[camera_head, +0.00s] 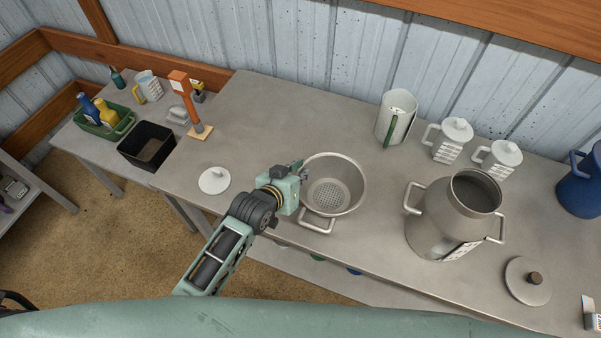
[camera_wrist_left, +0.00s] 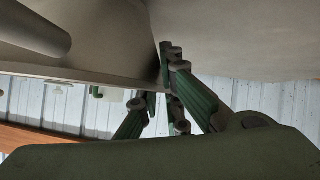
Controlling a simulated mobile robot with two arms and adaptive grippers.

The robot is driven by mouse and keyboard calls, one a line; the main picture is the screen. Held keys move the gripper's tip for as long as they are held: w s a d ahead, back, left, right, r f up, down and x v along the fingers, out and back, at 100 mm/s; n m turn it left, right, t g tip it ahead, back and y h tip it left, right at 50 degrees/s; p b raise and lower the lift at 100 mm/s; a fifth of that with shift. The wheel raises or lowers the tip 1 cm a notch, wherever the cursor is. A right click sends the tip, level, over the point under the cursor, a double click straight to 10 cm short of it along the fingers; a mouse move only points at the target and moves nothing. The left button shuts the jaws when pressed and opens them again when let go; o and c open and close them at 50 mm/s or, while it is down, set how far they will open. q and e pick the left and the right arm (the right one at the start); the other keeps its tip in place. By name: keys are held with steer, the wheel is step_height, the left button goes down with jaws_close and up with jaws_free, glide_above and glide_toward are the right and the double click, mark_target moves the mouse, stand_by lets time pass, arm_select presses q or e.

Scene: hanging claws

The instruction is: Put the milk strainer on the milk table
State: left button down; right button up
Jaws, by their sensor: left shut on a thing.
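The milk strainer (camera_head: 350,198) is a round metal bowl with a perforated bottom and a loop handle at its near side. It is over the grey table (camera_head: 262,120) near its front edge; I cannot tell whether it touches the top. My left gripper (camera_head: 299,170) is at the strainer's left rim, its fingertips partly hidden. In the left wrist view my left gripper (camera_wrist_left: 170,95) has its green fingers closed at the edge of the strainer (camera_wrist_left: 105,40), which fills the upper left. My right gripper is not in view.
A large metal milk can (camera_head: 440,225) stands right of the strainer. A round lid (camera_head: 214,181) lies to the left and another lid (camera_head: 527,281) at the right. A jug (camera_head: 396,118) and two white lidded containers stand behind. A black bin (camera_head: 147,150) is far left.

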arm_select(q)
steer(key=shift+f, duration=0.1)
steer(key=c, duration=1.9)
jaws_free()
steer(key=shift+s+a+r, duration=0.1)
steer(key=shift+s+r, duration=0.05)
steer(key=shift+r, duration=0.05)
steer(key=v, duration=1.1)
steer(key=shift+s+r, duration=0.15)
steer(key=shift+s, duration=0.1)
